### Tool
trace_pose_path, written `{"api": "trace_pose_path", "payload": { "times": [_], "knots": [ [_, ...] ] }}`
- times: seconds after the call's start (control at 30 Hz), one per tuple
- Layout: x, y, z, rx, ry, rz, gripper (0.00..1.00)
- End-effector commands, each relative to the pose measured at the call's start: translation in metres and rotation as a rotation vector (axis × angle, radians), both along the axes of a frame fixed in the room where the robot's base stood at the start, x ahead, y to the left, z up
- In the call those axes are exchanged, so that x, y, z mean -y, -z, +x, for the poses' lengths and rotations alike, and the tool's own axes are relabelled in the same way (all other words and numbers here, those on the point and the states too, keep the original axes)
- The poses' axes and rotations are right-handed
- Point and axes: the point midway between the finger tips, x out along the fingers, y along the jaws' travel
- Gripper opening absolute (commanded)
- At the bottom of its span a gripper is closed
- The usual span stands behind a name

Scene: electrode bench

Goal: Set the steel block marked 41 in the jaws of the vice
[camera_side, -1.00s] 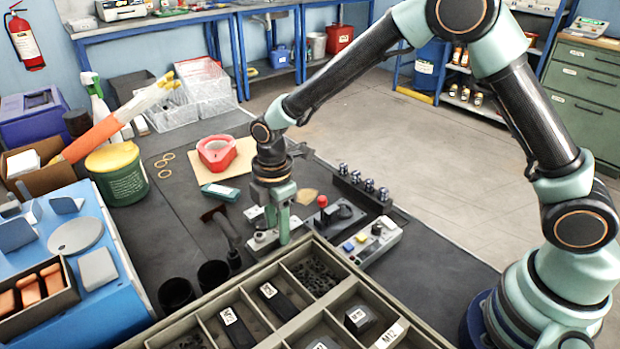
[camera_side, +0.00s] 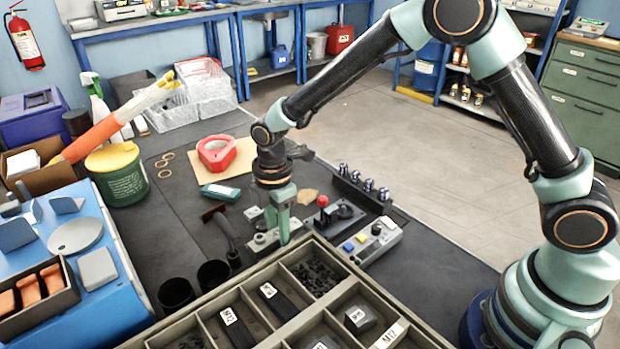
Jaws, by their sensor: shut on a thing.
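My gripper (camera_side: 284,238) points straight down behind the far edge of the compartment tray. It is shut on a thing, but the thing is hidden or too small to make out. The fingertips are beside a low grey fixture with a round knob (camera_side: 260,239). I cannot make out the number 41 on any block. A dark block with a white label (camera_side: 361,318) sits in a tray compartment, its label unclear. I cannot surely tell which fixture is the vice; a dark one with a lever (camera_side: 343,214) stands right of my gripper.
The compartment tray (camera_side: 318,240) fills the front, holding labelled dark pieces. A grey control box (camera_side: 380,243) and a row of silver-topped knobs (camera_side: 368,185) are right of my gripper. Two black cups (camera_side: 177,294) and a dark-handled tool (camera_side: 226,228) are left. Bench is clear at right.

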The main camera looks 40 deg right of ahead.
Motion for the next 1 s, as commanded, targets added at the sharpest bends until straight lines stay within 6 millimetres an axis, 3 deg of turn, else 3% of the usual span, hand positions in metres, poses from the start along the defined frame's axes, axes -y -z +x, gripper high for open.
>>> {"api": "trace_pose_path", "payload": {
  "times": [0.97,1.0],
  "knots": [
    [0.000,0.016,0.001,0.002,0.000,0.001,0.00],
    [-0.001,0.016,0.001,0.003,0.000,0.001,0.45]
  ]
}}
